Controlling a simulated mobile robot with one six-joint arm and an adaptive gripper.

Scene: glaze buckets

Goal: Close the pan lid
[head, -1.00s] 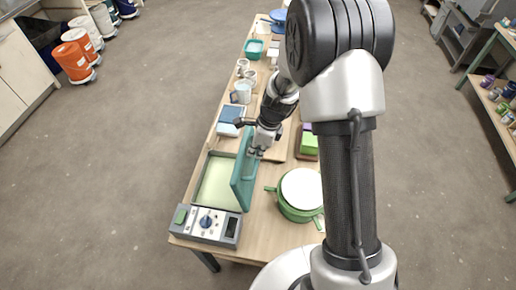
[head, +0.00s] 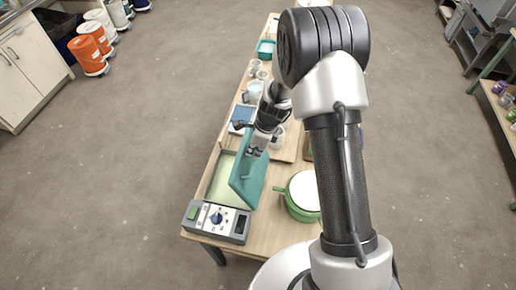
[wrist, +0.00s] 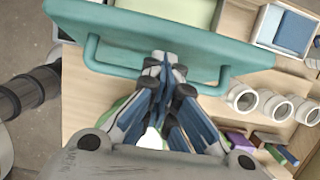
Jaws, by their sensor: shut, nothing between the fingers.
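The pan (head: 217,185) is a grey-rimmed box with a pale yellow-green inside, standing at the near left of the table. Its teal lid (head: 254,187) stands tilted up along the pan's right side, leaning partly over it. In the wrist view the lid (wrist: 195,48) fills the top, with its teal bar handle (wrist: 91,50) on the outer face. My gripper (head: 253,152) is at the lid's outer face, beside the handle. In the wrist view my gripper (wrist: 161,62) is shut and empty, its tips at the lid; I cannot tell whether they touch.
A green pot (head: 302,196) with a white top stands close right of the lid. Blue-topped box (head: 241,118) and white mugs (wrist: 241,98) stand behind. The floor left of the table is clear.

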